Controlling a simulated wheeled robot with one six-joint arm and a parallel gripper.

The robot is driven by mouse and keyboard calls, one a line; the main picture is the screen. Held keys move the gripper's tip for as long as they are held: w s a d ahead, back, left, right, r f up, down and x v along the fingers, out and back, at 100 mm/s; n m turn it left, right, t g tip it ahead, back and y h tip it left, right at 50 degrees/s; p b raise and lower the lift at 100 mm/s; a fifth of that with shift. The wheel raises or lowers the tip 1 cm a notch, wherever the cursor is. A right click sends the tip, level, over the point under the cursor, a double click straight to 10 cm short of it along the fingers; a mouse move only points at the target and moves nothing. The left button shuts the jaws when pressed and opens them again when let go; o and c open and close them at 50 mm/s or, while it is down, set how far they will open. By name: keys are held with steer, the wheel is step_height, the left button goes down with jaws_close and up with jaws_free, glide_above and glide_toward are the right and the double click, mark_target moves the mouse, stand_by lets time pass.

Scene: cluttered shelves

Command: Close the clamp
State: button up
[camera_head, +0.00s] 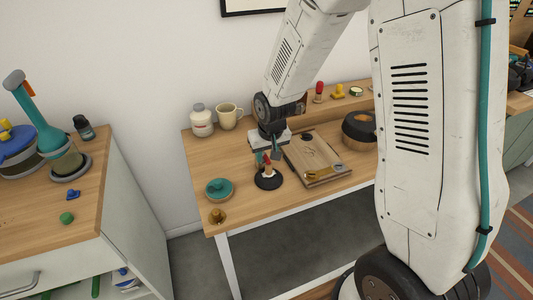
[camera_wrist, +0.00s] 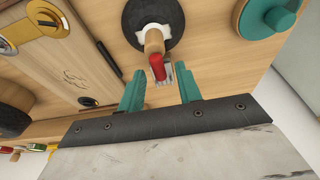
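What I take to be the clamp is a red-tipped handle (camera_wrist: 157,67) with a tan grip and a small metal piece, at a black round base (camera_wrist: 150,15). In the head view this black base (camera_head: 268,180) sits on the wooden table, with the red tip above it, partly hidden by my gripper. My gripper (camera_wrist: 161,90) has teal fingers, open and apart. In the wrist view the red tip lies just ahead of the gap between them, and nothing is held. In the head view my gripper (camera_head: 267,157) hangs just above the handle. Contact cannot be told.
A wooden board with metal fittings (camera_head: 316,158) lies right of the base. A teal round object (camera_head: 219,189) and a brass piece (camera_head: 217,216) are left. A white jar (camera_head: 201,121) and cream mug (camera_head: 227,116) stand behind. A dark round object (camera_head: 360,129) is farther right.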

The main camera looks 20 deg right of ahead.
mark_target(269, 161)
steer(key=v, duration=0.8)
steer(key=shift+f, duration=0.1)
stand_by(0.3)
steer(key=s+d+r, duration=0.1)
steer(key=s+r, duration=0.4)
steer(key=s, duration=0.4)
steer(key=s+d+r+g, duration=0.1)
steer(key=s+r, duration=0.5)
steer(key=s, duration=0.3)
steer(key=s+d+r, duration=0.1)
steer(key=s+r, duration=0.4)
steer(key=s, duration=0.4)
steer(key=shift+s+r, duration=0.2)
steer(key=shift+s, duration=0.05)
